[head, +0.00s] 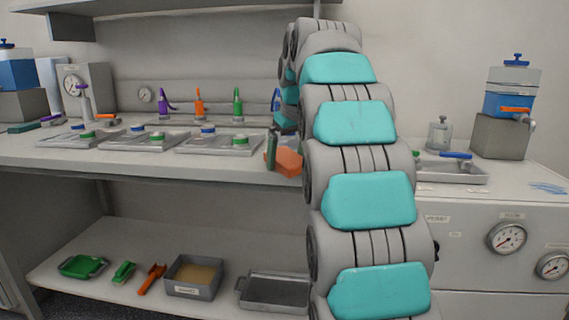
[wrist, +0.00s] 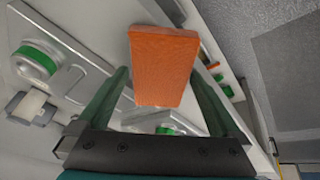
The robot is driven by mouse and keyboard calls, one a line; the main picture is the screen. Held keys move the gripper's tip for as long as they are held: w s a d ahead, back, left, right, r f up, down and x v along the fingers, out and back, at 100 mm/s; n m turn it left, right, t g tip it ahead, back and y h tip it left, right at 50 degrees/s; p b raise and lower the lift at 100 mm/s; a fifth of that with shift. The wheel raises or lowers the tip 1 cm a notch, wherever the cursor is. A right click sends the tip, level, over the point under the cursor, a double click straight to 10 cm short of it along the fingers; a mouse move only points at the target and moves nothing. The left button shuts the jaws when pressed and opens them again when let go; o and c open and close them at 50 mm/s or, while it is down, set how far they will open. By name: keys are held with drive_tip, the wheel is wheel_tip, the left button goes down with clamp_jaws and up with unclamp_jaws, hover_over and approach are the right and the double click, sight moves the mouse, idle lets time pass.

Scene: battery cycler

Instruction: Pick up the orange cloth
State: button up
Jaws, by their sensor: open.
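The orange cloth (wrist: 163,62) looks like a thick folded block in the wrist view. It lies between the two dark green fingers of my gripper (wrist: 160,78), which is open. A gap shows on each side of the cloth. In the head view the cloth (head: 288,162) shows at the front edge of the bench, beside one green finger of my gripper (head: 272,152). My arm hides what is to its right, and I cannot tell exactly how the cloth rests.
Metal trays (head: 218,146) with green and blue knobs stand on the bench (head: 180,172) left of the cloth. Purple, orange and green bottles (head: 199,103) stand behind. A lower shelf holds a sand box (head: 194,277) and an empty tray (head: 274,291). A dispenser (head: 511,93) stands at right.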

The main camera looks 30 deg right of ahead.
sight(285, 154)
drive_tip(key=c, duration=1.2)
drive_tip(key=shift+r, duration=0.2)
drive_tip(key=shift+r, duration=1.55)
drive_tip(key=s+d, duration=0.1)
drive_tip(key=s, duration=0.4)
drive_tip(key=s+d+r+b, duration=0.1)
drive_tip(key=s+d, duration=0.1)
drive_tip(key=s, duration=0.3)
drive_tip(key=s+d+b, duration=0.1)
drive_tip(key=s, duration=0.4)
drive_tip(key=shift+s+d+r, duration=0.2)
drive_tip(key=shift+d+r, duration=0.05)
